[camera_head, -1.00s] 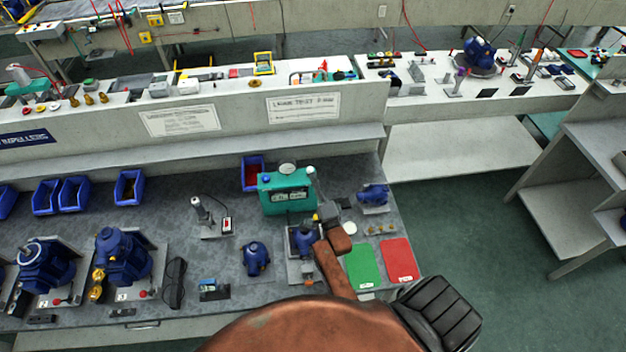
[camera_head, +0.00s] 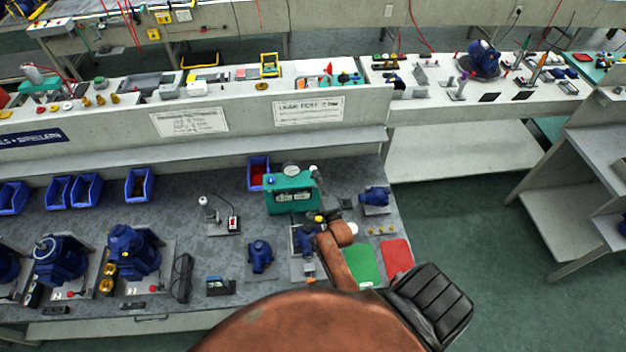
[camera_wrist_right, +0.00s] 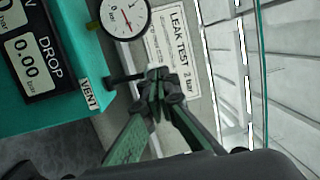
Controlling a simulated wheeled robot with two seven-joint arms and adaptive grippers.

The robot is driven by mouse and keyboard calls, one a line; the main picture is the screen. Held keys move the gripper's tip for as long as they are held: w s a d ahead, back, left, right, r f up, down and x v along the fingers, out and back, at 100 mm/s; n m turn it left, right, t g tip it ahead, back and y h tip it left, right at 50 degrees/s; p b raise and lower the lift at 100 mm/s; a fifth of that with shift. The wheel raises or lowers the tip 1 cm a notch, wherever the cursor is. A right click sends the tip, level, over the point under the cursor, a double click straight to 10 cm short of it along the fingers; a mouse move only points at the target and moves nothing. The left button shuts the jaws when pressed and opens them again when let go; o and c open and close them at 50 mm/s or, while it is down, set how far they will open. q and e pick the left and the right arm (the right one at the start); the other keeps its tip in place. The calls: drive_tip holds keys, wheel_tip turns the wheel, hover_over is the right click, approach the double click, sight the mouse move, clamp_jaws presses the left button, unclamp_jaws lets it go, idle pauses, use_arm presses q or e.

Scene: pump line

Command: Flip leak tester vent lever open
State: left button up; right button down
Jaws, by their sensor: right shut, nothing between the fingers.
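The teal leak tester (camera_head: 290,202) stands on the grey bench with a round gauge (camera_head: 291,170) on top. In the right wrist view its teal body (camera_wrist_right: 60,95) fills the left side, with a DROP display reading 0.00 and a VENT label (camera_wrist_right: 88,95). A short dark rod, apparently the vent lever (camera_wrist_right: 124,79), sticks out beside that label toward my fingertips. My right gripper (camera_wrist_right: 158,78) is shut and empty, its tips at or near the rod's end; contact is unclear. In the head view my right gripper (camera_head: 316,178) is at the tester's right side. My left gripper is out of view.
A blue pump (camera_head: 306,240) sits on a fixture in front of the tester, partly behind my right arm. Another blue pump (camera_head: 375,197) stands to the right. Green (camera_head: 366,264) and red (camera_head: 397,255) mats lie at the front right. A blue bin (camera_head: 258,172) is behind left.

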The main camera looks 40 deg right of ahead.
drive_tip(key=shift+w+d+r, duration=0.35)
drive_tip(key=shift+w, duration=0.25)
drive_tip(key=shift+w+d+r, duration=0.3)
drive_tip(key=shift+w+r, duration=0.05)
drive_tip(key=shift+w, duration=0.2)
drive_tip(key=shift+d+x, duration=0.25)
drive_tip(key=shift+x, duration=0.95)
drive_tip(key=shift+r, duration=0.1)
drive_tip(key=shift+s+r, duration=0.1)
drive_tip(key=shift+s+a+r+p, duration=0.1)
drive_tip(key=shift+s+r+p, duration=0.05)
drive_tip(key=shift+p, duration=0.15)
drive_tip(key=s+a+r+p, duration=0.1)
drive_tip(key=s+a+r, duration=0.2)
drive_tip(key=s+r, duration=0.4)
drive_tip(key=s, duration=0.3)
drive_tip(key=shift+s+r+p, duration=0.2)
drive_tip(key=shift+s+p, duration=0.1)
drive_tip(key=shift+p, duration=0.05)
